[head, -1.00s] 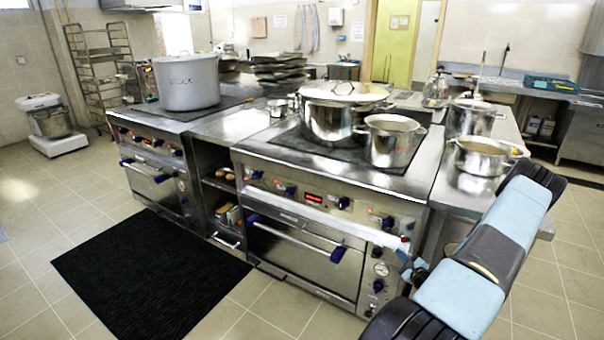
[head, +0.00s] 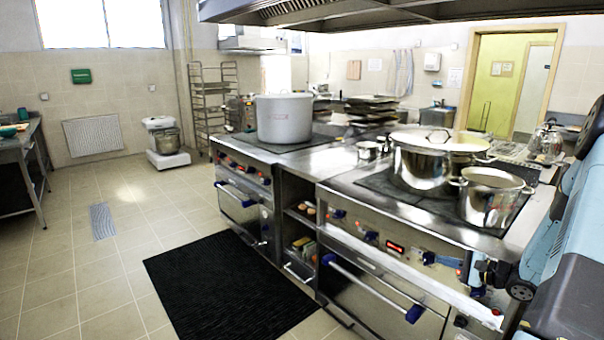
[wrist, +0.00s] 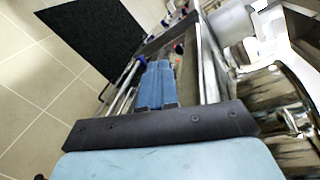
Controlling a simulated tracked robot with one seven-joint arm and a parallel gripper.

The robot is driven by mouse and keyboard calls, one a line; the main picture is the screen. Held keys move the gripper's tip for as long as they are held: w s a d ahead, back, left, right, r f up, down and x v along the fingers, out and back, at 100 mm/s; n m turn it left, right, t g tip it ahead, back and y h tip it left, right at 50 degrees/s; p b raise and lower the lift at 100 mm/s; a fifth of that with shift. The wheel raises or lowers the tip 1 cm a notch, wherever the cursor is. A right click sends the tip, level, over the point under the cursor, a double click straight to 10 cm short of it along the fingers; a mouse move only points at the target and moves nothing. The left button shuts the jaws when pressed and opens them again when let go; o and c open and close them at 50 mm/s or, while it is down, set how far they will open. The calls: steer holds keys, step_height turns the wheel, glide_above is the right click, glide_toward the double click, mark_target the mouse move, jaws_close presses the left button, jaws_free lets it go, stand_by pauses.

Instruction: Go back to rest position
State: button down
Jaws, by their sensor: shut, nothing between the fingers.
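My gripper (wrist: 159,68) shows in the wrist view with its two blue fingers together and nothing between them. It is beside the front of the steel range (head: 400,255), whose front and edge run past the fingers in that view. In the head view my arm comes in at the right edge, and its end is in front of the range's control panel. The exact gap between my fingers and the panel cannot be told.
A large lidded pot (head: 425,165) and a smaller steel pot (head: 489,198) stand on the range. A grey stockpot (head: 284,119) stands on the farther stove. A black mat (head: 225,285) lies on the floor, with open tiles to its left (head: 60,250).

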steer(key=s+a+r+n+g+h, duration=0.1)
steer(key=s+a+r+n+g, duration=0.45)
steer(key=a+r, duration=0.3)
steer(key=s+a+r+n+g+h, duration=0.1)
steer(key=s+a+r+n+g, duration=0.3)
steer(key=s+a+r, duration=0.35)
steer(key=s+a+r+n+t+h, duration=0.2)
steer(key=s+r+h, duration=0.2)
steer(key=s+r, duration=0.2)
steer(key=s+a+r+n+t+h, duration=0.1)
steer(key=s+r+h, duration=0.4)
steer(key=s, duration=0.6)
steer(key=shift+a+r+n+t, duration=0.35)
steer(key=shift+a+r+n, duration=0.2)
steer(key=shift+r+n, duration=0.7)
steer(key=c, duration=1.8)
jaws_free()
